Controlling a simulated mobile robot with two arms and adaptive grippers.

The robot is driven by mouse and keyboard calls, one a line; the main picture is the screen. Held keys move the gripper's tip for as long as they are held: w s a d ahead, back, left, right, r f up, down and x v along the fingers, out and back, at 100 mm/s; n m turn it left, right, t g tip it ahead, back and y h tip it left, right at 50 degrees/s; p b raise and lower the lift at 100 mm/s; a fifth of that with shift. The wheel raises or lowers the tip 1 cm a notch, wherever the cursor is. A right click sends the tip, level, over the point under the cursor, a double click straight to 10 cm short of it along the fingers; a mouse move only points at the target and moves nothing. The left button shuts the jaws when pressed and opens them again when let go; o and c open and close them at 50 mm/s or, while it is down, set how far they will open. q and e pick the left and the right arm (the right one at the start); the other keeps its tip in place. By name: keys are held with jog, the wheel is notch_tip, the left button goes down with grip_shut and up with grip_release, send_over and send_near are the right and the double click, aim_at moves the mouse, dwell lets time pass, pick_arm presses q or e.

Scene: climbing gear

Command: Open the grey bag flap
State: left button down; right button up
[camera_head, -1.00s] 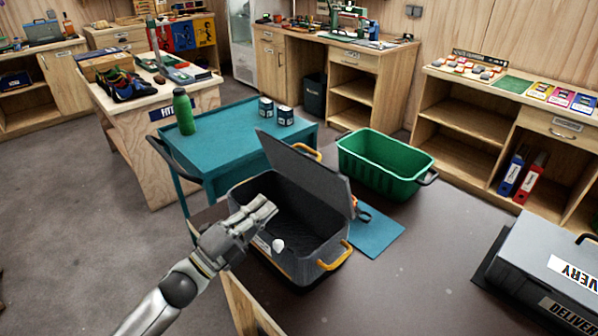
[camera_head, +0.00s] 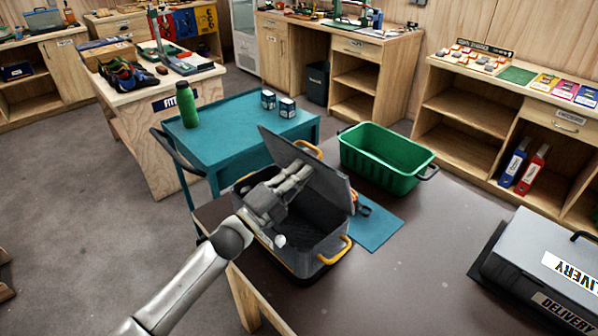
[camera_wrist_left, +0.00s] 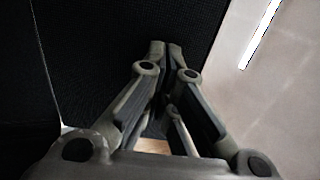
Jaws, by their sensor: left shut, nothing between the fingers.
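The grey bag (camera_head: 318,236) stands on the dark table, with yellow handles and a dark inside. Its grey flap (camera_head: 325,177) is raised and tilted up over the side away from me. My left gripper (camera_head: 304,172) is over the bag's opening, with its fingertips close to the inner face of the flap; I cannot tell whether they touch. In the left wrist view the fingers (camera_wrist_left: 166,46) are shut and empty, in front of a dark woven surface. My right gripper does not show.
A green crate (camera_head: 384,160) stands behind the bag on the table, near a blue mat (camera_head: 376,228). A grey delivery box (camera_head: 545,262) is at the right. A teal cart (camera_head: 235,135) stands behind at the left. The table's front middle is clear.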

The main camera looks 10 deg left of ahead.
aim_at(307, 163)
pick_arm(q)
jog(key=r+p, duration=0.1)
jog(key=p, duration=0.2)
jog(key=w+d+g+y+p, duration=0.1)
jog(key=p, duration=0.2)
jog(key=shift+w+r+g, duration=0.25)
jog(key=shift+r+g, duration=0.05)
jog(key=shift+r, duration=0.05)
jog(key=shift+w+d+y+p, duration=0.15)
jog(key=shift+y+p, duration=0.15)
jog(key=shift+p, duration=0.25)
jog(key=shift+w+d, duration=0.2)
jog(key=shift+w, duration=0.1)
jog(key=shift+w+d+f, duration=0.15)
jog(key=shift+w, duration=0.05)
